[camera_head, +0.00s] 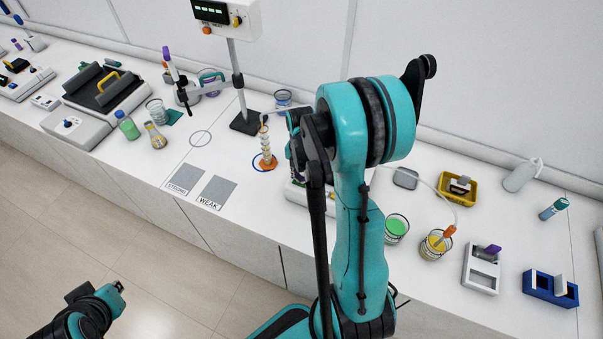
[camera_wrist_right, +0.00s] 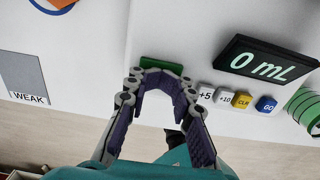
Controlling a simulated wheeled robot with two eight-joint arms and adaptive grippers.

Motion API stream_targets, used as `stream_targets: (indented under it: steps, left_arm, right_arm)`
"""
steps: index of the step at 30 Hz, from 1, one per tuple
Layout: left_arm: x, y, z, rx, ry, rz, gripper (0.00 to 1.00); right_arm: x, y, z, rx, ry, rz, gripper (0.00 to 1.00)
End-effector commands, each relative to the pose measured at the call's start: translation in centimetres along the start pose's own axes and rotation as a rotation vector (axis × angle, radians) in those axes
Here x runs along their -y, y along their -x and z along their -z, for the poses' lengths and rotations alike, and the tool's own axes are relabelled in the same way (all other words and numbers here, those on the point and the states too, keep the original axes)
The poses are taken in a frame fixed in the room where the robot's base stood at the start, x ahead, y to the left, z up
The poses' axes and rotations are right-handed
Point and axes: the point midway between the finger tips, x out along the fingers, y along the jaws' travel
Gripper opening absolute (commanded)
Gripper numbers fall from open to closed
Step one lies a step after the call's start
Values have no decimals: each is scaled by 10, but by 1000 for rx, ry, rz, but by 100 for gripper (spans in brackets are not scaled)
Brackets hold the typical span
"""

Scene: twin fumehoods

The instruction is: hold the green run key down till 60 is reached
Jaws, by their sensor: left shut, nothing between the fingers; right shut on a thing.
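The green run key (camera_wrist_right: 160,63) shows in the right wrist view as a green strip just beyond my right fingertips, partly covered by them. My right gripper (camera_wrist_right: 161,80) has its fingertips together at the key; I cannot tell how far the key is pressed. The black display (camera_wrist_right: 262,64) to the right reads 0 mL. My left gripper (camera_head: 119,287) is shut and empty, out over the floor at the lower left.
Beside the green key are the +5 key (camera_wrist_right: 205,96), +10 key (camera_wrist_right: 224,99), yellow CLR key (camera_wrist_right: 243,101) and blue GO key (camera_wrist_right: 266,104). The WEAK mat (camera_head: 217,191) and beakers of green (camera_head: 396,228) and yellow liquid (camera_head: 434,245) are nearby.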

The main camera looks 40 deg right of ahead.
Motion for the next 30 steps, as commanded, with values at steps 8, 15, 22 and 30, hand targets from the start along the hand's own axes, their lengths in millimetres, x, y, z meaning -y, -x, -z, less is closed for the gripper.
stream_targets:
  steps: [8, 15, 22, 30]
  left_arm:
    - [0, 0, 0, 0, 0, 0, 0]
    - [0, 0, 0, 0, 0, 0, 0]
    - [0, 0, 0, 0, 0, 0, 0]
    - [0, 0, 0, 0, 0, 0, 0]
  right_arm:
    - [0, -1, 0, 0, 0, 0, 0]
    - [0, 12, 0, 0, 0, 0, 0]
    - [0, 48, 1, 1, 0, 0, 0]
    - [0, 77, 1, 1, 0, 0, 0]
